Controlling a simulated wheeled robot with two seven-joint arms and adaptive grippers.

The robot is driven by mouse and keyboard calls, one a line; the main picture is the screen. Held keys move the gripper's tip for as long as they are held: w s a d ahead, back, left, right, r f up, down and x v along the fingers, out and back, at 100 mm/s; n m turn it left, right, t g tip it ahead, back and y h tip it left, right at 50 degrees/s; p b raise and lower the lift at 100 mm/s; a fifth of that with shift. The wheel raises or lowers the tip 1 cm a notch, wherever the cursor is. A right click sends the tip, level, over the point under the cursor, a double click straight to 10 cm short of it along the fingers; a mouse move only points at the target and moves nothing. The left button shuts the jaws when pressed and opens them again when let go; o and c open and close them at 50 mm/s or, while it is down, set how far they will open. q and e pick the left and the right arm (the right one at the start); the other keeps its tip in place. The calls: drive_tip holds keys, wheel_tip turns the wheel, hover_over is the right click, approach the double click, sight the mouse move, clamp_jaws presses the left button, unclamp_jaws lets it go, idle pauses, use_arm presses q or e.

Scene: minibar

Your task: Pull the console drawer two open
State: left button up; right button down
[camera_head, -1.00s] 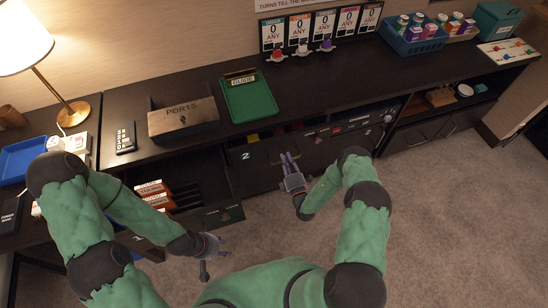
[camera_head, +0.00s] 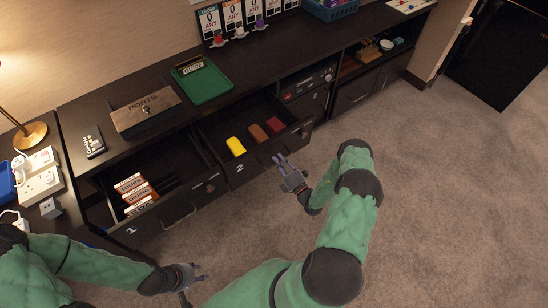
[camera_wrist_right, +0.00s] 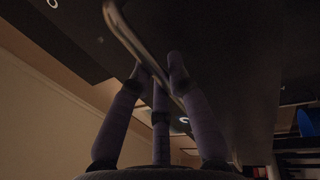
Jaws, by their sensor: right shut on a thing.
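The console drawer two (camera_head: 240,173) has a dark front marked "2". It is pulled out, and a yellow item (camera_head: 235,146), a brown item (camera_head: 258,133) and a dark red item (camera_head: 275,125) show inside. My right gripper (camera_head: 281,160) is at the front of this drawer, right of the number. In the right wrist view, the fingers of my right gripper (camera_wrist_right: 160,78) are closed around a curved metal handle (camera_wrist_right: 128,32) on a dark panel. My left gripper (camera_head: 197,284) is low in the head view, its fingers apart and empty, away from the drawers.
A ports box (camera_head: 145,112) and a green tray (camera_head: 203,83) are on the console top (camera_head: 120,150). The carpet (camera_head: 430,190) at right is clear.

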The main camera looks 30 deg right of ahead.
drive_tip(key=shift+s, duration=0.45)
drive_tip(key=c, duration=1.2)
unclamp_jaws()
drive_tip(key=s, duration=0.4)
drive_tip(key=s+f, duration=0.1)
drive_tip(key=s, duration=0.2)
drive_tip(key=s+f, duration=0.1)
drive_tip(key=s, duration=0.3)
drive_tip(key=shift+s+d+f, duration=0.2)
drive_tip(key=shift+s, duration=0.15)
